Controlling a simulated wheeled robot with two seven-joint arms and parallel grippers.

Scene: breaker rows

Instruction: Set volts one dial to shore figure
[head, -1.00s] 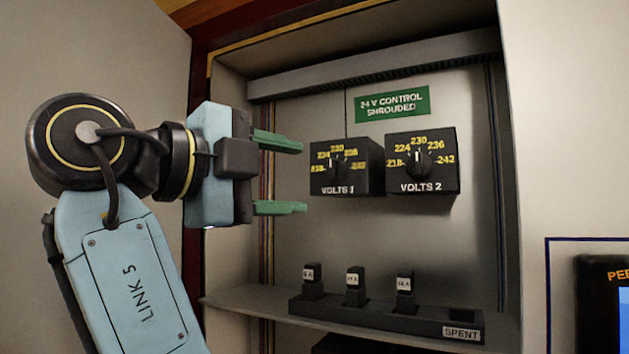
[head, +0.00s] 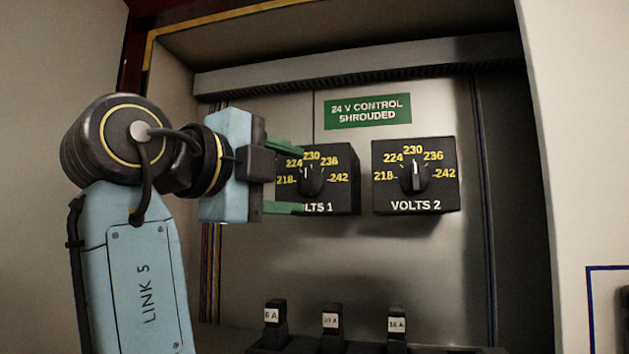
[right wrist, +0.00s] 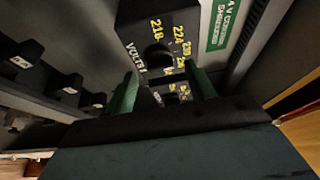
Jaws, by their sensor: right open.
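The VOLTS 1 dial (head: 311,182) is a black knob on a black box, with yellow figures 218, 224, 230, 236 and 242. Its white mark points up and slightly left, seemingly between 224 and 230. My right gripper (head: 302,178) is open and empty, its green fingers overlapping the box's left part, one above and one below the knob's height. In the right wrist view the knob (right wrist: 157,57) shows beyond the fingertips, apart from them. The shore figure cannot be read. My left gripper is out of view.
The VOLTS 2 dial (head: 413,178) stands close to the right, its mark near 230. A green sign (head: 367,111) is above. Several labelled breakers, including one (head: 275,315), stand below. The cabinet's right wall (head: 518,190) bounds the recess. A blue-framed panel (head: 605,300) is cut off at right.

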